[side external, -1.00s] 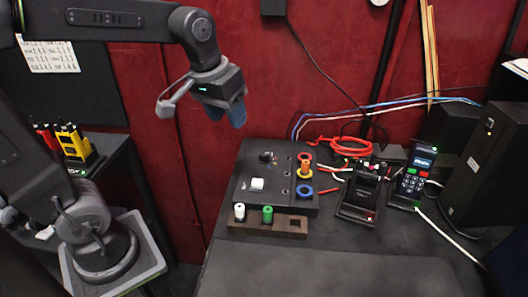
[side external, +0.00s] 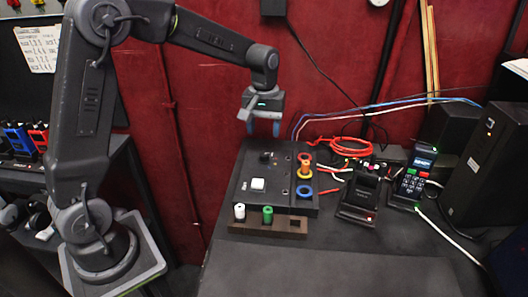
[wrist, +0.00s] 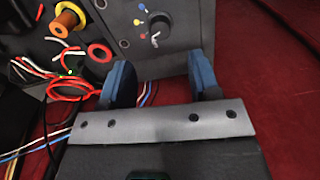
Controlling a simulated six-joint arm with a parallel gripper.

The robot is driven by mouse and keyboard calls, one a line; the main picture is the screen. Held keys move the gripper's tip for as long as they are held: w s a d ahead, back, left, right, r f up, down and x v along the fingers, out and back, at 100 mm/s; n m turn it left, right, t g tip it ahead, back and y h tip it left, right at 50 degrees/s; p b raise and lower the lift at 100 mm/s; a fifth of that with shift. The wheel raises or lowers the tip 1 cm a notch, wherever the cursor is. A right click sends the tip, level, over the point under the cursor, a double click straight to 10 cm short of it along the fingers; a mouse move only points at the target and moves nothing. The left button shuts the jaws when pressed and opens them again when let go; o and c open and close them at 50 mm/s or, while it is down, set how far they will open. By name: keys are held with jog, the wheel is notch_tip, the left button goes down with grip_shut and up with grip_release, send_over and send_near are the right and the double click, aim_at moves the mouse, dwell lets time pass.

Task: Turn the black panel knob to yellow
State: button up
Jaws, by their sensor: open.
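The black panel (side external: 247,198) sits on the dark table in the side external view. Its small black knob (side external: 265,157) is near the far edge. In the wrist view the knob (wrist: 159,26) is at the top centre, with small coloured dots, one of them blue, to its left. A pale pointer mark shows on its lower part; I cannot tell for sure which dot it matches. My gripper (side external: 263,127) is open and empty, pointing down above the panel's far edge, apart from the knob. In the wrist view my gripper's (wrist: 160,82) blue fingers stand below the knob.
A white button (side external: 257,184) is on the panel. An orange peg (side external: 305,170) and a blue ring (side external: 304,191) are at its right. A wooden rack (side external: 252,227) with white and green plugs lies in front. Red cables (side external: 342,147) and handheld devices are further right.

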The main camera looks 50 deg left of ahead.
aim_at(264, 154)
notch_tip(264, 154, down, 8)
dwell(0.5)
jog(key=c, duration=0.9)
